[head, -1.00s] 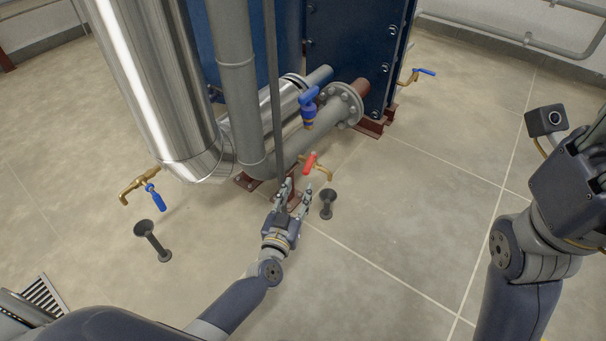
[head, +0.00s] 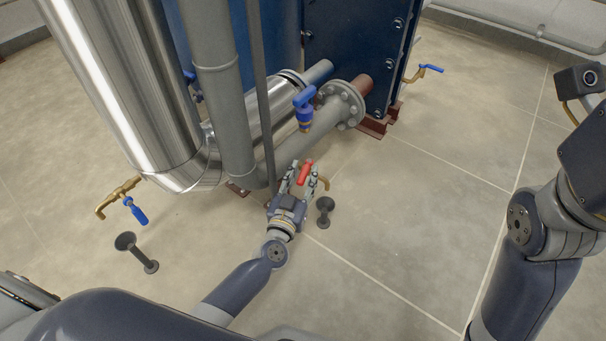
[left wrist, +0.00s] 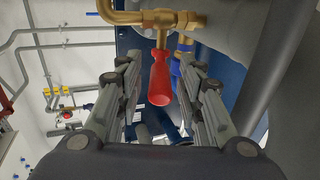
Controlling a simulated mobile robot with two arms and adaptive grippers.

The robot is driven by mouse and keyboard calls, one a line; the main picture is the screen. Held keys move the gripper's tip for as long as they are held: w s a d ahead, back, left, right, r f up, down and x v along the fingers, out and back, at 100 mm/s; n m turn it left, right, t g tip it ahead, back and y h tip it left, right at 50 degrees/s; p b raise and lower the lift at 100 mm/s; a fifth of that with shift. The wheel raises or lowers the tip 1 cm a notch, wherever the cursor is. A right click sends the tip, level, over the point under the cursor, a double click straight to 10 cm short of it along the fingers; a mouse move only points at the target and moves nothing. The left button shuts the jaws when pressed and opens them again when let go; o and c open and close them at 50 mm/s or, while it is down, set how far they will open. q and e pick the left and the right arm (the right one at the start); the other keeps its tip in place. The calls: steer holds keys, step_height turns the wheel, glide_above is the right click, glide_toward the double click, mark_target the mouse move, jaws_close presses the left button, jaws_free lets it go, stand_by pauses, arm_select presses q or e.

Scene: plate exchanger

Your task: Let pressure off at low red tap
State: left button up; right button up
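The low red tap has a red handle (head: 305,173) and a brass body, seen low beside the grey pipe in the head view. In the left wrist view the red handle (left wrist: 160,78) hangs from the brass body (left wrist: 158,20) and points toward me. My left gripper (head: 304,176) is open, its two fingers on either side of the handle; gaps show between fingers and handle in the left wrist view. The brass spout (head: 323,184) shows to the right of the fingers. My right arm (head: 545,215) is at the right edge; its gripper fingers are out of view.
A blue-handled valve (head: 304,106) sits on the pipe above the red tap. Another blue tap (head: 133,208) is at the left. Black drain funnels (head: 325,205) stand on the floor. A thin vertical pipe (head: 259,90) passes close left of my left gripper.

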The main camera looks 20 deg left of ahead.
arm_select(q)
jaws_close()
steer(key=shift+a+m+h, duration=0.4)
steer(key=shift+m+h, duration=0.3)
steer(key=shift+h, duration=0.4)
steer(key=shift+o, duration=1.7)
jaws_free()
steer(key=s+a, duration=0.1)
steer(key=s, duration=1.1)
steer(key=shift+a, duration=0.25)
